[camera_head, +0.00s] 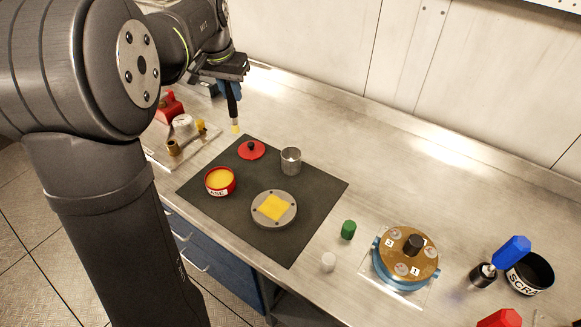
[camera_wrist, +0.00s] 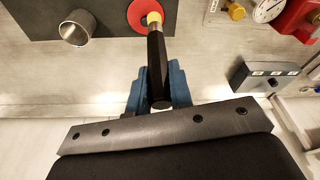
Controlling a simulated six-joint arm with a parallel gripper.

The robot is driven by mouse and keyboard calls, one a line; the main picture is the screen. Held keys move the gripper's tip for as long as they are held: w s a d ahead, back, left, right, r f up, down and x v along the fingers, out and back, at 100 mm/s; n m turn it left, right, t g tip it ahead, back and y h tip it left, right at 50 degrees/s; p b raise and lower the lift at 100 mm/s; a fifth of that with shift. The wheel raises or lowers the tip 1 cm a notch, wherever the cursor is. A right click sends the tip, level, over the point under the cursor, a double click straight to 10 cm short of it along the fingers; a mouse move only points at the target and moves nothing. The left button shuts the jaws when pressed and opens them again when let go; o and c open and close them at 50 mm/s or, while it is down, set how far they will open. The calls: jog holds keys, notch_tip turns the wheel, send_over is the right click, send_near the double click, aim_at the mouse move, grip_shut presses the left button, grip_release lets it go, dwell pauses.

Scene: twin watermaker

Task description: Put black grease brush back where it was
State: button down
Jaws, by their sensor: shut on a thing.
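The black grease brush (camera_head: 233,108) hangs from my gripper (camera_head: 230,92), tip down, near the back left of the bench. Its yellow tip is above the bench surface, apart from the mat. In the wrist view the brush (camera_wrist: 157,62) has its black handle between the two blue fingers of my gripper (camera_wrist: 159,84). My gripper is shut on it. A metal cup (camera_head: 291,161) stands upright on the dark mat, to the right of the brush; it also shows in the wrist view (camera_wrist: 76,30).
The dark mat (camera_head: 310,205) holds an open red grease tin (camera_head: 220,183), its red lid (camera_head: 251,150), and a grey disc (camera_head: 274,211) with a yellow square. A gauge fixture (camera_head: 183,125) stands left. A brass-topped unit (camera_head: 407,258) stands right. The back bench is clear.

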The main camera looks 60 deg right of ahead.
jog(key=s+d+r+m, duration=0.1)
jog(key=s+d+m, duration=0.2)
jog(key=s, duration=1.3)
notch_tip(320, 180, down, 10)
jog(key=h, duration=0.1)
jog(key=shift+r+g, duration=0.25)
jog(key=shift+g, duration=0.05)
jog(key=shift+d+f, duration=0.1)
jog(key=c, duration=1.3)
grip_release()
jog(key=v, duration=1.2)
jog(key=shift+d, duration=0.1)
